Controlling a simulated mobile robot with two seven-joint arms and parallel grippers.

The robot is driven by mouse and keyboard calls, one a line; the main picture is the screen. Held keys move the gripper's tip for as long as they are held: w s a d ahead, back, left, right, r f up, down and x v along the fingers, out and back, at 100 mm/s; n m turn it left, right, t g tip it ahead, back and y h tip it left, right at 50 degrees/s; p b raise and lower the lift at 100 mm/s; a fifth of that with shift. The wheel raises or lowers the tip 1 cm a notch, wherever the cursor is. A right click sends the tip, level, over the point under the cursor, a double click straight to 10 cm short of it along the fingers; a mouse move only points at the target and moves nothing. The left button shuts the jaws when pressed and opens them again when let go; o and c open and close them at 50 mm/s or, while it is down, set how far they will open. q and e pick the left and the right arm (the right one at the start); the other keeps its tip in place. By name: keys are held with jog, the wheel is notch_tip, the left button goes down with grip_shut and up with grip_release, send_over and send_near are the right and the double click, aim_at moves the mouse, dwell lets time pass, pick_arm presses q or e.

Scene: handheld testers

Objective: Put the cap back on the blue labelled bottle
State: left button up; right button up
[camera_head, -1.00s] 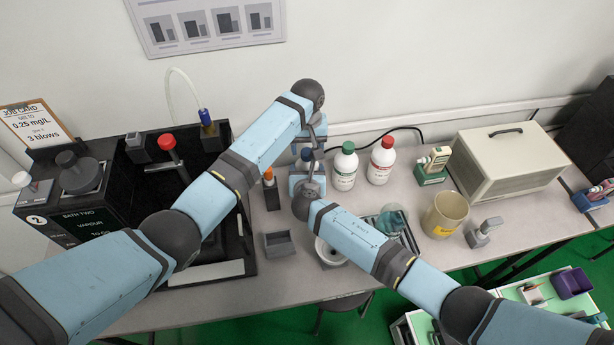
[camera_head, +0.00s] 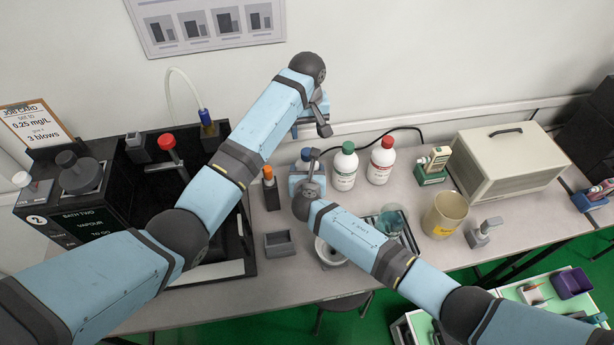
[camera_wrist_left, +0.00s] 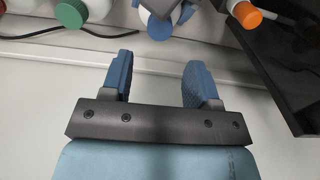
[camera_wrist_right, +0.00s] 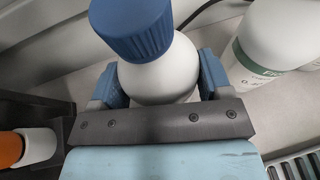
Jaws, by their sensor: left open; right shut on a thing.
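The white bottle (camera_wrist_right: 150,82) stands upright on the bench, with the blue cap (camera_wrist_right: 135,25) on its neck. The cap also shows in the head view (camera_head: 306,154) and at the top of the left wrist view (camera_wrist_left: 160,26). Whether the cap is fully tight cannot be told, and the bottle's label is hidden. My right gripper (camera_head: 306,178) is shut around the bottle's body below the cap. My left gripper (camera_wrist_left: 157,78) is open and empty, above and apart from the cap; its fingers are largely hidden in the head view.
A green-capped bottle (camera_head: 345,166) and a red-capped bottle (camera_head: 381,160) stand just right of the held bottle. An orange-topped item (camera_head: 269,176) stands left. A grey tray (camera_head: 279,243) and beige case (camera_head: 508,162) are on the bench. The wall is close behind.

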aim_at(307, 152)
pick_arm(q)
jog(key=shift+f, duration=4.05)
jog(key=c, duration=0.9)
jog(key=shift+c, duration=0.2)
jog(key=o, duration=1.1)
jog(key=shift+r, duration=0.1)
notch_tip(307, 152, up, 12)
jog(key=shift+f, duration=0.1)
